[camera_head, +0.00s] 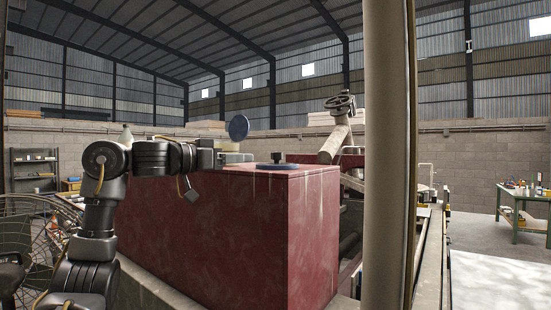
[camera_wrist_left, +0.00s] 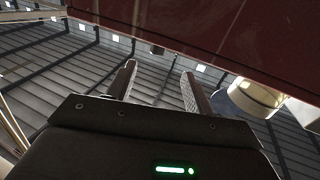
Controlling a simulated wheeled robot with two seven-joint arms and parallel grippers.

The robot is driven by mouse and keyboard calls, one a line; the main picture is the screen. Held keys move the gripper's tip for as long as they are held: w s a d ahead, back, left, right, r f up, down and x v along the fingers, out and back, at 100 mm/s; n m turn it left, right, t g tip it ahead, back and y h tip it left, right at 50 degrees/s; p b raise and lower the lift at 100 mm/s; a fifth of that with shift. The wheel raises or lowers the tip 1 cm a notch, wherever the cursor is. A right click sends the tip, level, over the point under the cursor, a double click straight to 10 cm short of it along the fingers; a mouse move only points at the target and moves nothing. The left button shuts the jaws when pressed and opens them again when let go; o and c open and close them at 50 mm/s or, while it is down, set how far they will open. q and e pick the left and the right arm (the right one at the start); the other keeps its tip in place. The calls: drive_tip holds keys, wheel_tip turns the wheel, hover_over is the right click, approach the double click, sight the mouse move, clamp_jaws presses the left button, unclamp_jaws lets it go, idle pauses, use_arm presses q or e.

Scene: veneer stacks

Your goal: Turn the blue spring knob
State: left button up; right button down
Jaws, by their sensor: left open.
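A low blue disc with a dark upright piece on it (camera_head: 277,162) sits on top of the large dark red housing (camera_head: 215,235), near its right end. A second blue disc (camera_head: 239,127) stands upright, face on, just above my left gripper; what bears it is hidden. I cannot tell which is the spring knob. My left gripper (camera_head: 232,157) is level with the housing's top, left of the low disc and apart from it. In the left wrist view its two fingers (camera_wrist_left: 158,70) are spread, with nothing between them. My right gripper is out of view.
A grey handwheel on a slanted pipe (camera_head: 340,103) rises behind the housing. A thick pale post (camera_head: 384,160) stands at the right. A wire guard (camera_head: 30,235) is at the left. A cream cylinder (camera_wrist_left: 255,97) shows beside the fingers. A green workbench (camera_head: 525,198) stands far right.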

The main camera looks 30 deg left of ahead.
sight(273, 156)
use_arm(q)
drive_tip(key=p+x, duration=0.2)
drive_tip(key=x, duration=0.2)
drive_tip(key=p+x, duration=0.3)
drive_tip(key=x, duration=0.2)
drive_tip(key=shift+r, duration=0.25)
drive_tip(key=shift+w+d+p, duration=0.25)
drive_tip(key=shift+w+p, duration=0.05)
drive_tip(key=shift+w+f, duration=0.1)
drive_tip(key=c, duration=1)
drive_tip(key=shift+d+f+n+t+y+b, duration=0.1)
drive_tip(key=shift+d+n+t+y+b, duration=0.15)
drive_tip(key=shift+n+t+y+b, duration=0.55)
drive_tip(key=shift+d+n+y, duration=0.1)
drive_tip(key=shift+n+y, duration=0.5)
drive_tip(key=shift+y, duration=0.8)
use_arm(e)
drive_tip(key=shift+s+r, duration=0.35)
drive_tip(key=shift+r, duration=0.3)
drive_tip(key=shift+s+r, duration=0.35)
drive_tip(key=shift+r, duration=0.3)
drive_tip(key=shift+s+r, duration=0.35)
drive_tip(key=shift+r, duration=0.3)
